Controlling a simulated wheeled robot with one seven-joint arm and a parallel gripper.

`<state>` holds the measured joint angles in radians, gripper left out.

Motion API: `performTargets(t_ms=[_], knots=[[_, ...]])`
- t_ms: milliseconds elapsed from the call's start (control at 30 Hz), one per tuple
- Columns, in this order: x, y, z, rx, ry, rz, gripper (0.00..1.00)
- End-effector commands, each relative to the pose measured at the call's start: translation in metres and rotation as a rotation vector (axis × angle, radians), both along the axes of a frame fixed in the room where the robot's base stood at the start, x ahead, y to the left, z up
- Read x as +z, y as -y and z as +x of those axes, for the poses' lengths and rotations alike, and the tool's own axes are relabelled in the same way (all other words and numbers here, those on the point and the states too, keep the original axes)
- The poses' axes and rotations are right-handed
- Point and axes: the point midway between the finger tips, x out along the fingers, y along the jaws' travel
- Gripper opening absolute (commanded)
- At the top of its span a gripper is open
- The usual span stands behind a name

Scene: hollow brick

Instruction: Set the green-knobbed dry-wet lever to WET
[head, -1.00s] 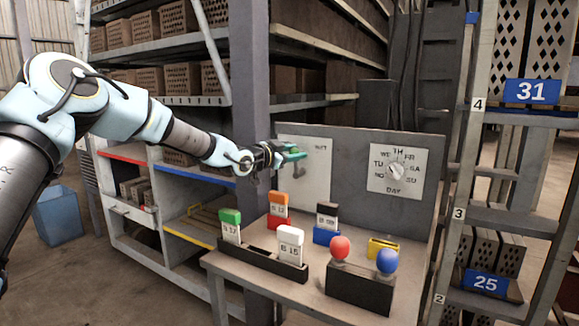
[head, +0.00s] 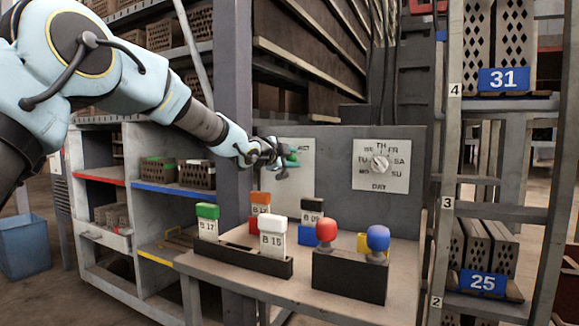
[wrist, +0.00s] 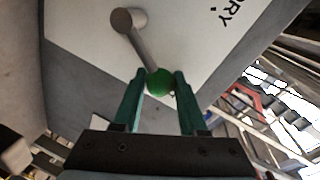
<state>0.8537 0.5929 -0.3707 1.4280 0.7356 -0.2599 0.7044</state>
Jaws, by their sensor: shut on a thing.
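The dry-wet lever has a round green knob (wrist: 160,82) at the end of a grey rod (wrist: 140,48) that runs from a round pivot on a white plate (wrist: 85,30). The letters "RY" show on the plate at the upper right of the wrist view. My gripper (wrist: 159,88) has its two green fingers on either side of the knob, shut on it. In the head view my gripper (head: 287,160) is at the white plate on the left of the grey panel (head: 335,160); it hides most of the lever there.
A day dial (head: 380,165) is on the panel's right. On the bench below stand labelled tags in a dark holder (head: 240,255) and a box (head: 348,277) with red and blue knobs. A numbered rack (head: 445,150) stands at the right, shelves at the left.

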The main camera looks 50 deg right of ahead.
Motion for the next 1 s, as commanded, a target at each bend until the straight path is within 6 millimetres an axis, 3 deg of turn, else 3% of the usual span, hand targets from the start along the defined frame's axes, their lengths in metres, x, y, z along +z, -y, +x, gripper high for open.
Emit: performTargets(t_ms=[567, 600, 833, 1000], knots=[[-0.0019, 0.0005, -0.0016, 0.000, 0.030, 0.009, 0.00], [-0.0020, 0.0005, -0.0016, 0.000, 0.030, 0.010, 0.45], [-0.0018, 0.0005, -0.0016, 0.000, 0.028, 0.009, 0.71], [-0.0016, 0.0005, -0.0017, 0.000, 0.028, 0.009, 0.71]])
